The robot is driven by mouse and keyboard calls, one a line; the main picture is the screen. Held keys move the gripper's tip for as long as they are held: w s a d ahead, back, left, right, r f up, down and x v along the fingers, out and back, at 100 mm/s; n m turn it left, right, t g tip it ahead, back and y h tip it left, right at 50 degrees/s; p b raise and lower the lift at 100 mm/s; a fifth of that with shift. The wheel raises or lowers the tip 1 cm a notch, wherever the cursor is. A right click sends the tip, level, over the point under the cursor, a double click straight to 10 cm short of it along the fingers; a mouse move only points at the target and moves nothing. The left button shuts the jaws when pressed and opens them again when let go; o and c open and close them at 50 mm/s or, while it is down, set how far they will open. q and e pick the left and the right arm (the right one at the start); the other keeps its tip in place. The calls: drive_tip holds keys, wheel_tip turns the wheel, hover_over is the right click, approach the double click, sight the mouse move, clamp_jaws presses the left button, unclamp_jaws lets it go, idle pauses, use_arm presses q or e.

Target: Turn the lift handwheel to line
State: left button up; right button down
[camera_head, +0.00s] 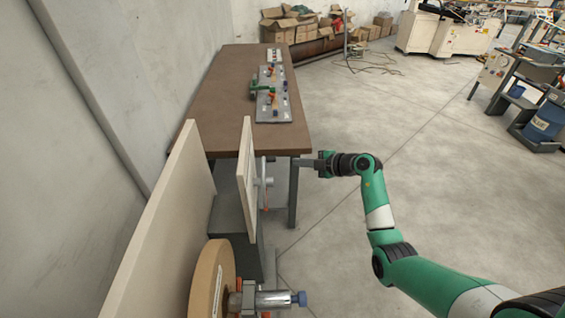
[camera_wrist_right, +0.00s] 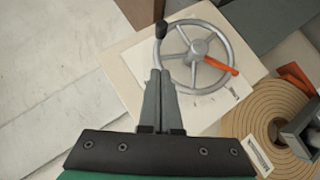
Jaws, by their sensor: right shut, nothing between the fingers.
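The lift handwheel (camera_wrist_right: 193,55) is a grey spoked wheel with a dark crank knob (camera_wrist_right: 161,29) at its upper left. An orange-red pointer (camera_wrist_right: 221,66) reaches from near its hub to the lower right. Behind it is a pale panel (camera_wrist_right: 128,62) with a white printed sheet; I cannot make out a line. In the head view the handwheel (camera_head: 263,182) shows edge-on at the panel's right face. My right gripper (camera_head: 301,162) is shut and empty, to the right of the wheel. In the wrist view its fingertips (camera_wrist_right: 157,72) overlap the wheel's left rim, below the knob; contact cannot be told. My left gripper is out of view.
A brown table (camera_head: 215,95) with a grey control plate (camera_head: 285,108) stands beyond the panel. A tan coil (camera_head: 212,280) and a metal cylinder with a blue end (camera_head: 272,299) are at the near bottom. A pale board (camera_head: 165,225) stands left.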

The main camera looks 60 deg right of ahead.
drive_tip(key=b, duration=0.6)
approach(274, 159)
drive_tip(key=w+a, duration=0.3)
drive_tip(key=w, duration=0.1)
drive_tip(key=d+f+b, duration=0.1)
drive_tip(key=w+d+f+b, duration=0.1)
drive_tip(key=b, duration=0.1)
drive_tip(key=shift+w+d+f, duration=0.25)
drive_tip(key=shift+w+d, duration=0.05)
drive_tip(key=shift+d, duration=0.05)
drive_tip(key=shift+w+d, duration=0.15)
drive_tip(key=shift+d, duration=0.15)
drive_tip(key=shift+d+p, duration=0.2)
drive_tip(key=shift+p, duration=0.35)
drive_tip(key=shift+f, duration=0.25)
drive_tip(key=shift+w+d+f, duration=0.2)
drive_tip(key=shift+d+f, duration=0.1)
drive_tip(key=shift+f, duration=0.05)
